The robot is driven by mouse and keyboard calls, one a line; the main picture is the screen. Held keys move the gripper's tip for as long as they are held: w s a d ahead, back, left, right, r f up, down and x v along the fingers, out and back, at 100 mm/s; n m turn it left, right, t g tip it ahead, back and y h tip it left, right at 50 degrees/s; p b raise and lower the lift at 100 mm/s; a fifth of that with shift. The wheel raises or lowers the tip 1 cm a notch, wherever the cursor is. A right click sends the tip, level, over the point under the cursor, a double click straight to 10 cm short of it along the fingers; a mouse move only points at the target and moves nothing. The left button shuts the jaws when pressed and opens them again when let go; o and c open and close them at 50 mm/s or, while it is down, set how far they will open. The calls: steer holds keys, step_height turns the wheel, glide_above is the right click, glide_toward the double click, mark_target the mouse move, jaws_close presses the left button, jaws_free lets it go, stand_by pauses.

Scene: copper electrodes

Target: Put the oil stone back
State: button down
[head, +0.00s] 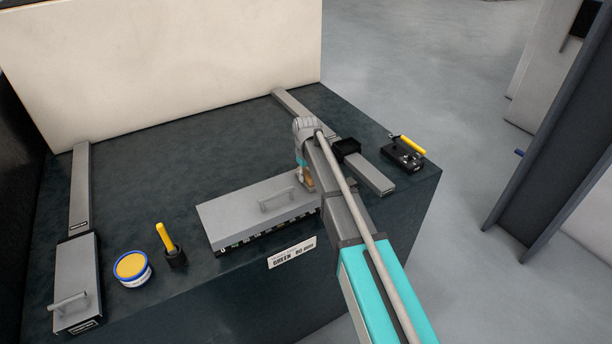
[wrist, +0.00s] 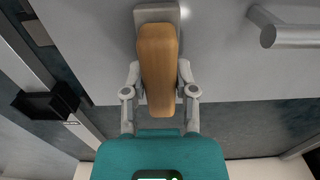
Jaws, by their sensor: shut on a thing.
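My gripper (wrist: 158,74) is shut on a tan, wood-coloured block, which I take to be the oil stone (wrist: 158,50). The fingers close on its two long sides. A pale grey flat piece (wrist: 158,14) shows at its far end; I cannot tell whether it belongs to the block. In the head view my gripper (head: 306,180) is at the right end of the grey cover with a handle (head: 235,208), and a little of the oil stone (head: 309,184) shows. My arm hides much of it. I cannot tell whether it touches the cover.
A black open box (head: 347,147) sits by the right grey rail (head: 374,180). Further right is a black tray (head: 402,157) with a yellow-handled tool (head: 412,145). A yellow-lidded tin (head: 132,268) and a yellow handle in a black cup (head: 175,258) stand left. The table's back is clear.

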mark_target(307, 173)
steer(key=shift+c, duration=2)
jaws_free()
steer(key=shift+r, duration=0.1)
step_height(307, 173, up, 12)
steer(key=p, duration=1.2)
steer(key=shift+s, duration=0.1)
steer(key=s+d+m, duration=0.6)
steer(key=s+d, duration=1.7)
steer(key=s, duration=0.2)
steer(key=shift+s+m, duration=0.4)
